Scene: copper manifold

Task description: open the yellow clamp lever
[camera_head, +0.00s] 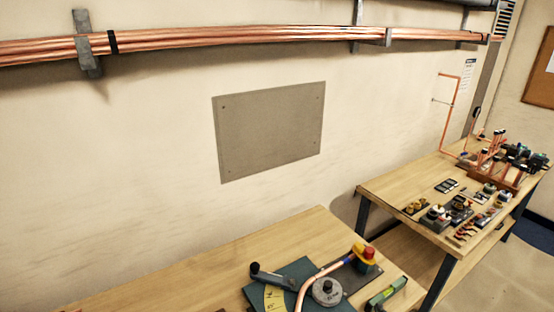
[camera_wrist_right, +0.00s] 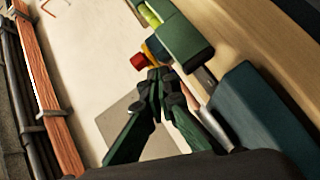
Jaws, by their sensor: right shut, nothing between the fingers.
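A yellow part with a red knob (camera_head: 369,252), which looks like the clamp lever, stands at the end of a bent copper pipe (camera_head: 318,274) on the near bench in the head view. Its exact position is too small to tell. In the right wrist view the red knob (camera_wrist_right: 138,60) shows with a little yellow behind it, just beyond the fingertips. My right gripper (camera_wrist_right: 158,74) is shut and empty, its dark green fingers meeting at the tips. I cannot tell whether it touches the knob. My right gripper does not show clearly in the head view. My left gripper is not in view.
Around the pipe are a teal plate (camera_head: 291,297), a grey round former (camera_head: 327,291), a dark handle (camera_head: 272,275) and a green level (camera_head: 387,293). A second bench (camera_head: 385,190) with several fittings stands at the right. The near bench's left part (camera_head: 200,280) is clear.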

